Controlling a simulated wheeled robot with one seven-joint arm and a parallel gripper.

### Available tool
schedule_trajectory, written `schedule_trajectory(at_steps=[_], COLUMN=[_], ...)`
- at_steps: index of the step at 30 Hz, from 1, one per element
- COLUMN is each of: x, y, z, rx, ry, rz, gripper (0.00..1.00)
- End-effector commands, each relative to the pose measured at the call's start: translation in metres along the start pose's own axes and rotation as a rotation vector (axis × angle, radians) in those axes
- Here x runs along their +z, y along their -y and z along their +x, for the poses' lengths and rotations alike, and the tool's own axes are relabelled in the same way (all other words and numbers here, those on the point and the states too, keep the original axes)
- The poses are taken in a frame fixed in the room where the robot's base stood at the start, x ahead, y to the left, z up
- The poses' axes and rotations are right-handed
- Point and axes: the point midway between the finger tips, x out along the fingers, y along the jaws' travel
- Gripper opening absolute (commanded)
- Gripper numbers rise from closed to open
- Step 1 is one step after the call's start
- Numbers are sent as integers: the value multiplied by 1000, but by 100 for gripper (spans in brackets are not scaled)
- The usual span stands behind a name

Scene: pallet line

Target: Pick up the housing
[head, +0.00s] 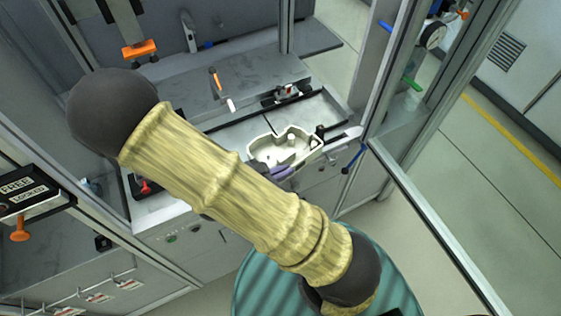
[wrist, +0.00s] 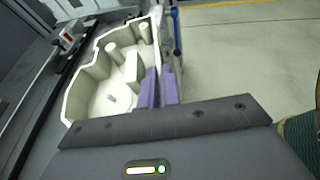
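The housing (head: 268,150) is a cream, open-topped tray-like part with posts and ribs inside. In the head view it is at the work surface beyond my arm, and my arm hides part of its near side. In the wrist view the housing (wrist: 110,75) fills the left of centre. My gripper (wrist: 159,87) has two purple fingers close together at the housing's right wall, one on the inner side and one on the outer side, with the wall between them. In the head view my gripper (head: 281,172) shows only partly, at the housing's near edge. Whether the housing is raised is unclear.
A grey bench (head: 240,75) with a raised back part surrounds the housing. An orange-handled tool (head: 215,83) stands behind it. A small clamp-like device (head: 287,94) is beyond it. Frame posts (head: 372,70) rise at the right, with a blue-handled lever (head: 353,160) close by. Open floor lies right.

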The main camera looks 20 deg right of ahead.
Motion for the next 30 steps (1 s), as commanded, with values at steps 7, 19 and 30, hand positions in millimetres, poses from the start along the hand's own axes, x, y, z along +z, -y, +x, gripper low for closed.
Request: schedule_trajectory(at_steps=[7,19,30], x=[8,0,-2], y=[15,42,42], z=[-5,-8,-7], rx=[-3,-4,-4], ry=[4,1,0], rz=[-7,-3,0], gripper=[0,0,0])
